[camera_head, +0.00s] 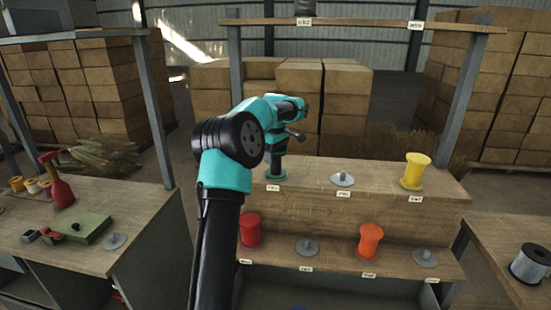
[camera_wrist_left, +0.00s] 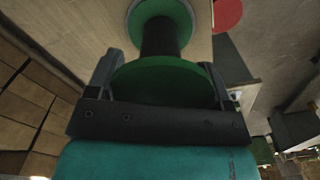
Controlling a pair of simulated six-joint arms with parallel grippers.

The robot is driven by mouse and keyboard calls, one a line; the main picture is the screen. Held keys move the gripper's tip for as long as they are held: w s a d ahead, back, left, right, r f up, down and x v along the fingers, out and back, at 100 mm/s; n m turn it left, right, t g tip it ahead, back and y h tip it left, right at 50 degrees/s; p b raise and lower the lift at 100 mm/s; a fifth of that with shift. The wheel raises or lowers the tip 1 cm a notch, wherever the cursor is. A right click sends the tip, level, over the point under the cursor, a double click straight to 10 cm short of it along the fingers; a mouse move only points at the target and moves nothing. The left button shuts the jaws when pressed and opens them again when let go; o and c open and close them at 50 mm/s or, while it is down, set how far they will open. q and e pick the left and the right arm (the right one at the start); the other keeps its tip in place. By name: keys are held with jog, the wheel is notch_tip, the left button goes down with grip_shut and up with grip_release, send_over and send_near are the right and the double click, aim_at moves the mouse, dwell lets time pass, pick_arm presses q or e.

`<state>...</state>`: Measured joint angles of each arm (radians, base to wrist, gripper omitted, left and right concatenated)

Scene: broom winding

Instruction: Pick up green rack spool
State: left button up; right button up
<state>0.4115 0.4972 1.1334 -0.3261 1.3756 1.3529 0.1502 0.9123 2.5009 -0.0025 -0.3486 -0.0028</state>
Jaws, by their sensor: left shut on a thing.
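The green spool (camera_head: 276,175) is at the left end of the rack's upper shelf, its lower green flange and dark core showing below my left gripper (camera_head: 292,135). My left arm covers part of it. In the left wrist view, the green spool (camera_wrist_left: 165,85) has a near flange between the two fingers of my left gripper (camera_wrist_left: 160,72), a dark core and a far flange by the shelf surface. The left gripper is shut on the spool. I cannot tell whether the spool is clear of the shelf. My right gripper is not in view.
The rack (camera_head: 335,205) also holds a yellow spool (camera_head: 416,171), a red spool (camera_head: 250,230), an orange spool (camera_head: 369,241) and empty grey holders (camera_head: 342,179). A side table (camera_head: 75,235) at left holds a red tool (camera_head: 59,182).

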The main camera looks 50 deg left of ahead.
pick_arm(q)
jog(key=shift+r, duration=1.85)
jog(key=s+d+r, duration=0.1)
jog(key=s+d, duration=0.9)
jog(key=d, duration=0.2)
jog(key=shift+s+r, duration=0.15)
jog(key=shift+s, duration=0.15)
jog(key=shift+w, duration=0.1)
